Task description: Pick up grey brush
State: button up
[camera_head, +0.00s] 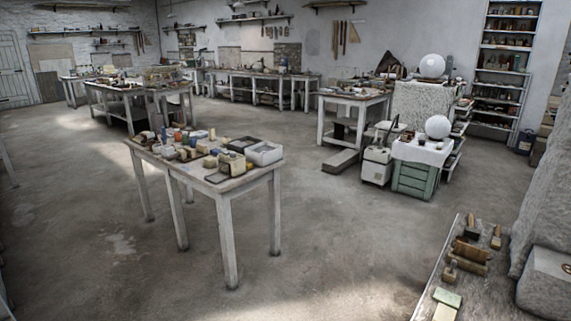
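I cannot pick out a grey brush with certainty. Small brush-like tools (496,238) with wooden and dark parts lie on the worktop (428,300) at the lower right, and their exact kind and colour are too small to tell. The white-legged table (228,184) in the middle holds several small blocks, bottles and boxes; any brush among them is too small to make out. My gripper is not in view.
A pale open box (264,153) stands on the middle table's right end. A green drawer cabinet (413,180) carries a white sphere (438,127). A large grey stone mass (545,215) borders the lower-right worktop. Open concrete floor (340,245) lies between the middle table and that worktop.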

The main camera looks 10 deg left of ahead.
aim_at(131, 134)
jog(key=i+j+u, duration=0.15)
jog(key=j+u, duration=0.25)
jog(key=i+j+u, duration=0.2)
jog(key=u, duration=0.2)
jog(key=i+j+u, duration=0.35)
jog(key=i+u, duration=0.15)
jog(key=u, duration=0.25)
jog(key=i+j+u, duration=0.1)
jog(key=i+u, duration=0.3)
jog(key=i, duration=0.9)
jog(key=i+z, duration=0.1)
jog(key=i, duration=0.65)
jog(key=i+j+z, duration=0.15)
jog(key=i, duration=0.55)
jog(key=i+j+z, duration=0.15)
jog(key=i+z, duration=0.15)
jog(key=i+j+z, duration=0.25)
jog(key=i, duration=0.25)
